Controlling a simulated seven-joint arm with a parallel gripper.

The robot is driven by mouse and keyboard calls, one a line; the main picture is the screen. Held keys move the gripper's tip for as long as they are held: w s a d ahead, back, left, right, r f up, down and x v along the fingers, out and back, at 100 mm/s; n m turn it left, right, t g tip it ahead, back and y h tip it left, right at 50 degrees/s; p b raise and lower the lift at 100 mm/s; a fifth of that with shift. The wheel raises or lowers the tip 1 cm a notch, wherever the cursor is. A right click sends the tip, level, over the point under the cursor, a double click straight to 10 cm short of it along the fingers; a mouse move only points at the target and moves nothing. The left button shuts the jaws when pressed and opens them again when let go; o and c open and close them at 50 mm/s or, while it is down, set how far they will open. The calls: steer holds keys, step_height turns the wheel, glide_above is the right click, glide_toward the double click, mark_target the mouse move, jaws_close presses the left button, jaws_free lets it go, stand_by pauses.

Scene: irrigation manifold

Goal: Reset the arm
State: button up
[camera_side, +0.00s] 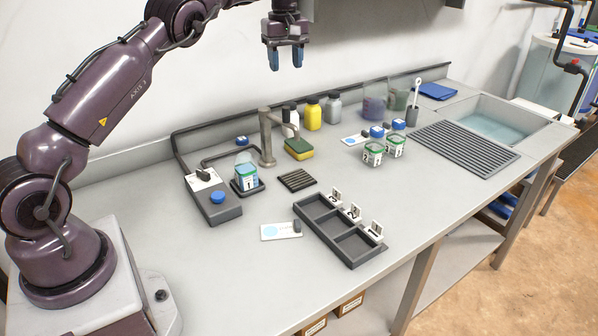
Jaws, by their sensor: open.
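My gripper (286,58) is open and empty, pointing down with blue fingertips. It hangs high above the bench near the back wall, above and left of the bottles, touching nothing. My arm reaches up from the left and its upper part leaves the picture.
A three-compartment tray (340,232) lies in front. Two similar containers (373,153) (395,145) stand to the right, before a drain rack (463,148) and sink (497,127).

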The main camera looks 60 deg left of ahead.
steer(key=f, duration=0.1)
steer(key=f+m, duration=0.1)
steer(key=s+f, duration=0.1)
steer(key=shift+a+f+m, duration=0.1)
steer(key=shift+a+m, duration=0.25)
steer(key=shift+m, duration=0.05)
steer(key=s+d+r+m+t, duration=0.2)
steer(key=s+d+r+m, duration=0.2)
steer(key=s+d+m, duration=0.3)
steer(key=s+d+r+m+t, duration=0.3)
steer(key=s+d+m, duration=0.4)
steer(key=s+d, duration=1)
steer(key=s+r, duration=0.1)
steer(key=s, duration=0.5)
steer(key=shift+s+d+r, duration=0.15)
steer(key=shift+s+d, duration=0.05)
steer(key=shift+d, duration=0.05)
